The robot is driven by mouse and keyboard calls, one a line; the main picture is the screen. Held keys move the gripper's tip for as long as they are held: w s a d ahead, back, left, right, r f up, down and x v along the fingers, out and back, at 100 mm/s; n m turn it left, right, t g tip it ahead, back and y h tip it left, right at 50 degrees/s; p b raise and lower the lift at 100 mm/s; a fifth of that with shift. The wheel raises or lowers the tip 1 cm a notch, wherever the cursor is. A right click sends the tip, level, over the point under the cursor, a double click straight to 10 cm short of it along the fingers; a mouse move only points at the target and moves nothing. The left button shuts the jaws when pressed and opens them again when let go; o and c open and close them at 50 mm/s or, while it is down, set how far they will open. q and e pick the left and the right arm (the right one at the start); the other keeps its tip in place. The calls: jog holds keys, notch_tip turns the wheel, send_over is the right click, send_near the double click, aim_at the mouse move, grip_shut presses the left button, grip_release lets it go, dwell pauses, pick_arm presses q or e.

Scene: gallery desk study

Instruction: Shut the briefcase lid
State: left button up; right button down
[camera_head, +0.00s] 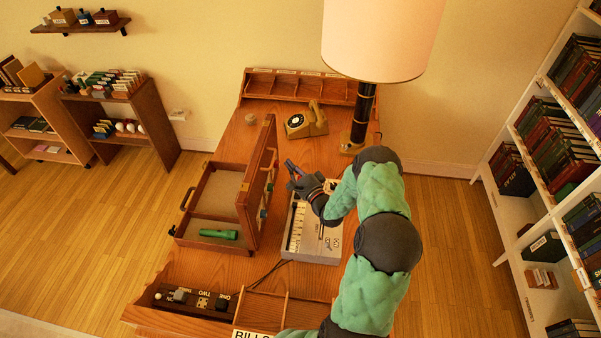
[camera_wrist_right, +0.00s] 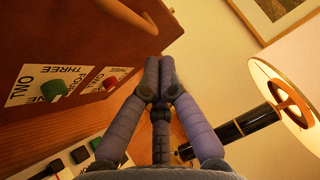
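The wooden briefcase (camera_head: 178,240) stands open on the left part of the desk, with a pale inside and a green cylinder (camera_head: 218,234) lying in it. Its lid (camera_head: 262,170) stands nearly upright along the right side of the case. My right gripper (camera_head: 291,170) is just to the right of the lid, on its outer face, near the upper part. In the right wrist view its fingers (camera_wrist_right: 159,65) come together at the tips with nothing seen between them. The lid (camera_wrist_right: 110,35) fills the upper left there; I cannot tell whether the fingertips touch it. My left gripper is not in view.
A grey keyboard-like device (camera_head: 312,245) lies under my right forearm. A tray with small blocks (camera_head: 165,296) is at the front left. Shelves stand on both sides.

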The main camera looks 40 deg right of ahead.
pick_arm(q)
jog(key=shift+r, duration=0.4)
pick_arm(e)
jog(key=shift+w+a+r, duration=0.25)
jog(key=shift+w+a, duration=0.65)
jog(key=shift+w, duration=0.15)
jog(key=shift+w, duration=0.1)
